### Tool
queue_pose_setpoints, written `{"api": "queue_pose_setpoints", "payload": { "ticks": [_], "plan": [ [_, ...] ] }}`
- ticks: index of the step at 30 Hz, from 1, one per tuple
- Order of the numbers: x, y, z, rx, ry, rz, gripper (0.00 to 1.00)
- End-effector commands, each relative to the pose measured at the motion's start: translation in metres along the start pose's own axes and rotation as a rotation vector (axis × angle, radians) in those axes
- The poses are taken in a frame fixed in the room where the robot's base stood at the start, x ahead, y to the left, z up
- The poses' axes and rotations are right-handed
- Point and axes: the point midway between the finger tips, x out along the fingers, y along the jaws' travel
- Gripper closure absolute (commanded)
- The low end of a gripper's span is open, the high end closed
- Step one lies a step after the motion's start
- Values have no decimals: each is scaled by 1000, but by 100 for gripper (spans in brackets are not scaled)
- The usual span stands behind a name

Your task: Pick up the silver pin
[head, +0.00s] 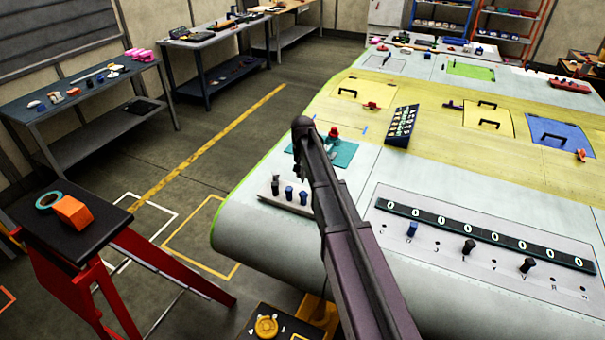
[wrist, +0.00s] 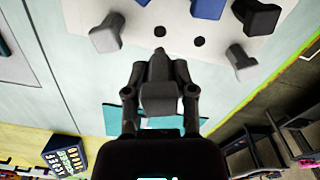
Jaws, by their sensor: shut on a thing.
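My gripper (head: 300,172) hangs just above the pale pin plate (head: 265,192) at the near left corner of the wing panel. In the wrist view my gripper (wrist: 159,72) is shut on a grey, silver-looking pin (wrist: 160,92), mostly shaded between the fingers. The pin seems clear of the plate, over or beside two bare dark holes.
A teal mat (head: 340,153) with a red-topped item lies behind my gripper. A dark tilted box (head: 401,126) with rows of labels stands farther back. A numbered slot strip (head: 480,232) with several pins lies at right. A red-legged stand (head: 90,205) is at left over open floor.

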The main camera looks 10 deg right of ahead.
Motion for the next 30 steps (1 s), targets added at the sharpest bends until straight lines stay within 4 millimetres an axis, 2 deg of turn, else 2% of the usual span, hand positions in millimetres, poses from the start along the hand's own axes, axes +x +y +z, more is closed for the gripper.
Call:
{"api": "queue_pose_setpoints", "payload": {
  "ticks": [1, 9, 30],
  "plan": [
    [-10, 0, 0, 0, 0, 0, 100],
    [-28, 0, 0, 0, 0, 0, 100],
    [-33, -1, 0, -1, 0, 0, 100]
  ]
}}
